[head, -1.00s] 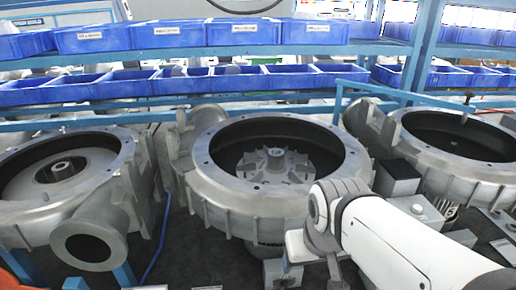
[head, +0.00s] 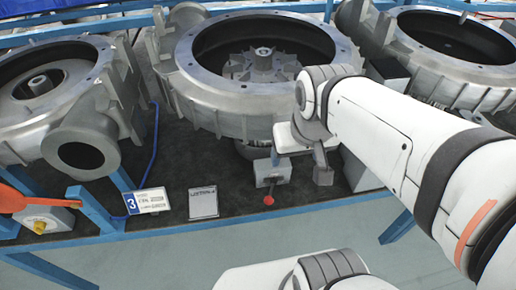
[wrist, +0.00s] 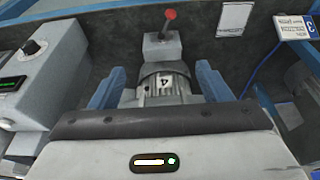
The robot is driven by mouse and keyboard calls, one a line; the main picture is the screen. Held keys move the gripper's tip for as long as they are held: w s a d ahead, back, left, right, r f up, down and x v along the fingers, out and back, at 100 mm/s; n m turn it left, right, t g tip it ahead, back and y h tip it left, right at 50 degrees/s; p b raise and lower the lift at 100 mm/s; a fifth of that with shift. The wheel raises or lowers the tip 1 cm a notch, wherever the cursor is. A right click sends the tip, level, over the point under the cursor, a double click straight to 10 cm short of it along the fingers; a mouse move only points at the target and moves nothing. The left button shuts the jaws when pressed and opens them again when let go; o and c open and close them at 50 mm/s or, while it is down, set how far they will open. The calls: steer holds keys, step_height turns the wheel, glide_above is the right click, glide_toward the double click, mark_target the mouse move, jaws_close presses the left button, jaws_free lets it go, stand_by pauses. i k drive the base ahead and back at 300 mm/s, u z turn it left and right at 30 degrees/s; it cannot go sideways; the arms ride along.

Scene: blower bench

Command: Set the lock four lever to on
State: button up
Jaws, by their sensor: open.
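A small grey box with a red-knobbed lever (head: 268,188) stands near the bench's front edge, below the middle blower, in the head view. The lever points toward the front edge. In the wrist view the same red-knobbed lever (wrist: 168,20) shows at top centre on its grey box (wrist: 162,46), beyond a ribbed motor (wrist: 165,84) with a marked label. My gripper (head: 306,155) is just right of and behind the lever box in the head view, apart from the lever and empty.
A "3" sign (head: 145,202) and a white tag (head: 203,202) stand left of the lever. An orange handle (head: 35,203) is at far left. The middle blower (head: 205,98) rises behind. A grey control box (wrist: 40,75) stands left in the wrist view. Floor in front is clear.

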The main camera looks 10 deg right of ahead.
mark_target(269, 201)
steer(key=z, duration=0.9)
steer(key=k, duration=1.75)
steer(key=u, duration=0.75)
steer(key=i, duration=1)
steer(key=u, duration=0.05)
